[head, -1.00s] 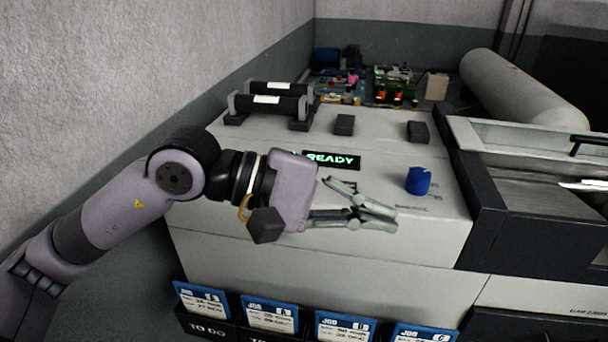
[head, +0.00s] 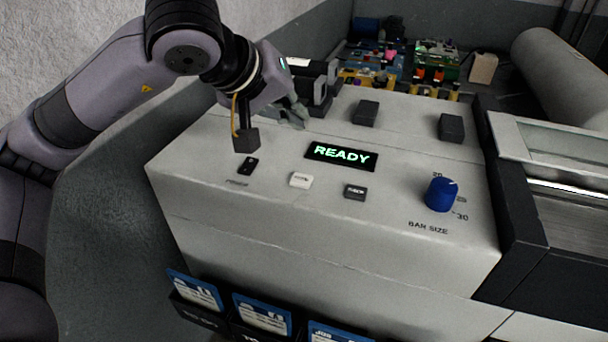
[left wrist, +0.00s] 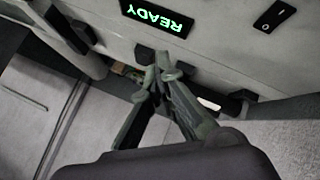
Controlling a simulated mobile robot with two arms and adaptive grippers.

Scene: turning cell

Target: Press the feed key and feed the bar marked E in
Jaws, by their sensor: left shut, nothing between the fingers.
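My left gripper (head: 298,115) is shut and empty above the back left of the machine top, by the bar rack (head: 320,88). Its closed fingers also show in the left wrist view (left wrist: 163,78). A dark bar with a white label (head: 298,62) lies on the rack, partly hidden by the gripper; I cannot read a letter on it. A white key (head: 300,179) and a dark key (head: 355,192) sit in front of the lit READY display (head: 340,155); their small labels are not legible. My right gripper is out of view.
A black rocker switch (head: 248,165) is left of the keys. A blue BAR SIZE knob (head: 441,194) is at right. Two dark blocks (head: 366,113) (head: 451,127) stand behind the display. Blue job cards (head: 262,314) hang in front. The top around the keys is clear.

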